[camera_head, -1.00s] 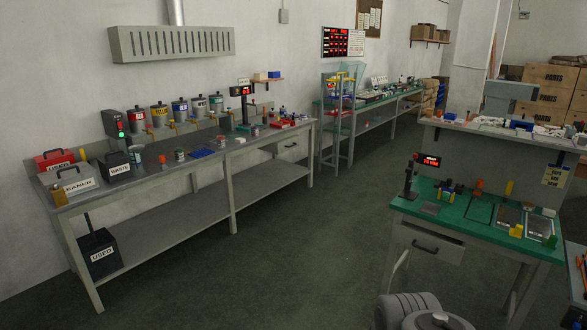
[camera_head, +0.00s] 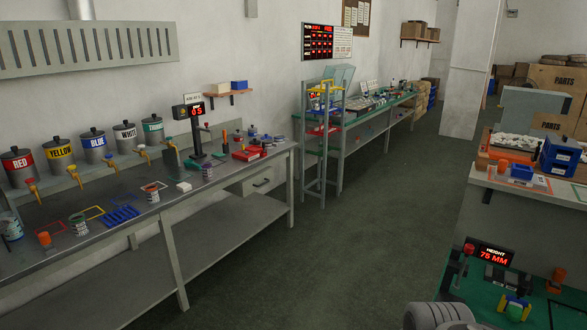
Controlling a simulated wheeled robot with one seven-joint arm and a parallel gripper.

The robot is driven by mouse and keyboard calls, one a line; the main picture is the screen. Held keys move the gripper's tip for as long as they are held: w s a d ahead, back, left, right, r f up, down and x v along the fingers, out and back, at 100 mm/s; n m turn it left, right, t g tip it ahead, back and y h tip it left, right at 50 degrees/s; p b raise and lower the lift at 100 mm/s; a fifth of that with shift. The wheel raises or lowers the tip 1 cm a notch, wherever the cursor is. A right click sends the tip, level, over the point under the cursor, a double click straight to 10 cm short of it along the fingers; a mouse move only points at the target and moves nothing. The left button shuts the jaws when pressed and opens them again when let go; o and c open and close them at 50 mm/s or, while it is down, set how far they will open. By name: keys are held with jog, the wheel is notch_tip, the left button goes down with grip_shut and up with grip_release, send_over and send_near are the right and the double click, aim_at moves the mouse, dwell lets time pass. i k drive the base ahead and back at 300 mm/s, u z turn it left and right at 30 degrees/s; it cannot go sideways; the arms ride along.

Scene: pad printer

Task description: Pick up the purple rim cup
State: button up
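I cannot make out a cup with a clearly purple rim. Several small ink cups stand on the left grey bench (camera_head: 60,296). One cup (camera_head: 79,226) is near the front left, one (camera_head: 152,193) is at the middle, and a pale cup (camera_head: 207,172) stands farther right. Their rim colours are too small to tell. My gripper is not in view; only a grey rounded part, probably of my arm, shows at the bottom right edge.
Labelled ink cans (camera_head: 95,147) line the back of the left bench. A scale display (camera_head: 196,110) stands near its right end. A green-topped workbench (camera_head: 482,302) with a height display (camera_head: 494,254) is at the right. Open floor (camera_head: 355,240) lies between the benches.

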aim_at(207, 167)
jog(key=u, duration=0.35)
jog(key=i, duration=2.4)
jog(key=u, duration=1.45)
jog(key=i, duration=1.25)
jog(key=u, duration=0.55)
jog(key=i, duration=0.45)
jog(key=u, duration=0.05)
